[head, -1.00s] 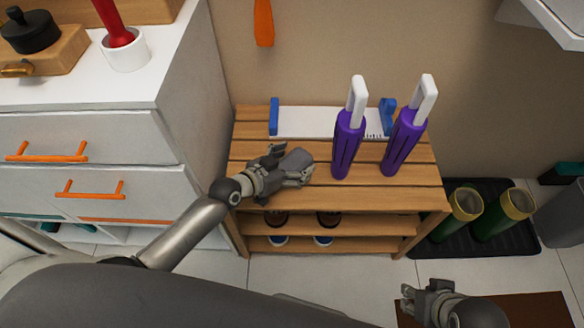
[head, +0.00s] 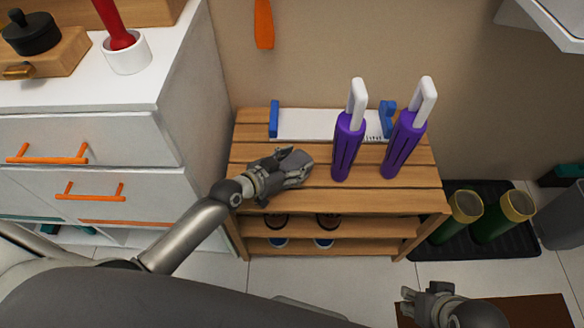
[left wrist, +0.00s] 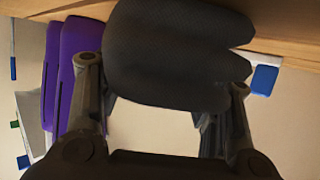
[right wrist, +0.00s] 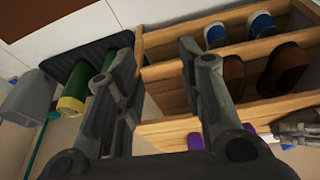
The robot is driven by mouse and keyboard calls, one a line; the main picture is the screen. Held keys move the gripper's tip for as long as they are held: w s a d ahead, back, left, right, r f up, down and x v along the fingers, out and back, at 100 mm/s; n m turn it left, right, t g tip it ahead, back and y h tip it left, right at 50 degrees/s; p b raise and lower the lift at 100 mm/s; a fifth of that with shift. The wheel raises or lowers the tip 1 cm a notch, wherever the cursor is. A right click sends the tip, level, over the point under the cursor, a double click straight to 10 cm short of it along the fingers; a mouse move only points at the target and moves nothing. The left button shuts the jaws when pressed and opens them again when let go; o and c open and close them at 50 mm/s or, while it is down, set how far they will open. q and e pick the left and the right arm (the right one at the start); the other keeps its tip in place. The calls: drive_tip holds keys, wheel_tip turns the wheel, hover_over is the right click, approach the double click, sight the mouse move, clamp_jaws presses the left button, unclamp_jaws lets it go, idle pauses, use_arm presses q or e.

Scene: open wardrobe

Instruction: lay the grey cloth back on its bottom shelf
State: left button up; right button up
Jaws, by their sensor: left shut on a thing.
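The grey cloth (head: 297,157) is a small dark bundle on the top of the wooden rack (head: 400,200), left of the two purple things. My left gripper (head: 285,168) is shut on it from the left. In the left wrist view the cloth (left wrist: 175,50) fills the space between the fingers, close to the wood. I cannot tell whether it still rests on the slats. My right gripper (right wrist: 160,75) is open and empty; in the head view it is low at the right (head: 428,300), in front of the rack.
Two purple things with white tops (head: 347,140) stand upright on the rack, with a white board (head: 305,122) behind. Shoes (right wrist: 282,68) sit on the lower shelves. Green boots (head: 490,225) stand on a black mat at right. A white drawer cabinet (head: 150,145) borders the rack at left.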

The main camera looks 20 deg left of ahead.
sight(294, 164)
use_arm(q)
drive_tip(key=shift+s+f, duration=0.1)
drive_tip(key=shift+f, duration=0.05)
